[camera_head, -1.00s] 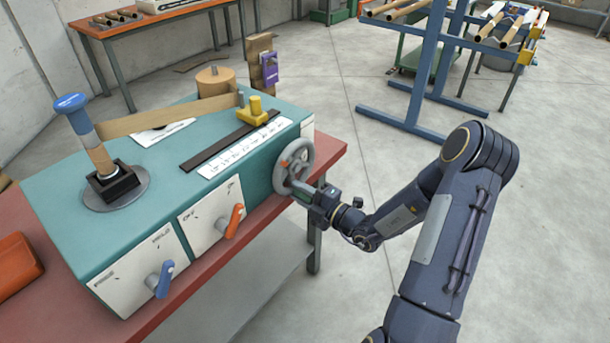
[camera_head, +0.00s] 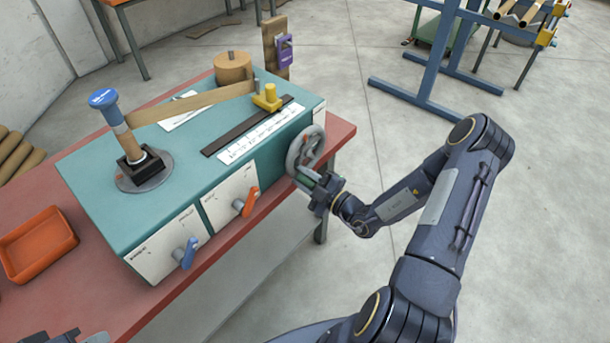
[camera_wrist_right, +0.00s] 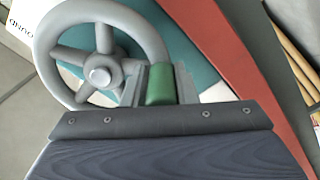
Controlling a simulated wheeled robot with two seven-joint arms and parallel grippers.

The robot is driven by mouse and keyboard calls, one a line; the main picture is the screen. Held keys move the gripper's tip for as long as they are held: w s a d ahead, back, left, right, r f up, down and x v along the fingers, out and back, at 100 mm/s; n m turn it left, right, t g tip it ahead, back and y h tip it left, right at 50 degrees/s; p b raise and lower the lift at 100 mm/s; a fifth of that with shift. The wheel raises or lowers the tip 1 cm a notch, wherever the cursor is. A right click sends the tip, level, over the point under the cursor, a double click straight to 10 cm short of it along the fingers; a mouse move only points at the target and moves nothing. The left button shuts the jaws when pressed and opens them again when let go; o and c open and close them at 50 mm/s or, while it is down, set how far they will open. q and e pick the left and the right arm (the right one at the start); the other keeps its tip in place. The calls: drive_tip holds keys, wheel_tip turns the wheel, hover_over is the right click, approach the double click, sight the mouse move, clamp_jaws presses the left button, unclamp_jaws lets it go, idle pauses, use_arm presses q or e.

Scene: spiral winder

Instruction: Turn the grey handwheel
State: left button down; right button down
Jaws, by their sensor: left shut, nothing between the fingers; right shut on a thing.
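The grey handwheel (camera_head: 306,148) is on the right end of the teal winder's front, low by the red bench edge. In the right wrist view the handwheel (camera_wrist_right: 98,76) shows its spokes and hub. My right gripper (camera_head: 312,183) is at the lower part of the wheel's rim. It is shut on a green grip (camera_wrist_right: 160,84) beside the rim. Part of the rim is hidden behind the fingers in the head view. My left gripper (camera_head: 62,337) shows only partly at the bottom left edge, shut and empty, away from the wheel.
The teal winder (camera_head: 100,190) carries a blue-topped post (camera_head: 103,99), a cardboard roll (camera_head: 233,66) and a yellow slider (camera_head: 267,97). Orange (camera_head: 246,201) and blue (camera_head: 186,252) levers stick out of its front. An orange tray (camera_head: 38,244) lies left.

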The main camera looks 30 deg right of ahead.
drive_tip(key=shift+s+a+f, duration=0.2)
drive_tip(key=shift+a+f, duration=0.05)
drive_tip(key=shift+a, duration=0.05)
drive_tip(key=c, duration=1.4)
unclamp_jaws()
drive_tip(key=shift+o, duration=0.8)
drive_tip(key=shift+r, duration=0.15)
drive_tip(key=shift+d, duration=0.15)
drive_tip(key=shift+s+d, duration=0.15)
drive_tip(key=shift+s, duration=0.05)
drive_tip(key=v, duration=0.7)
drive_tip(key=shift+b, duration=0.4)
drive_tip(key=shift+r, duration=0.1)
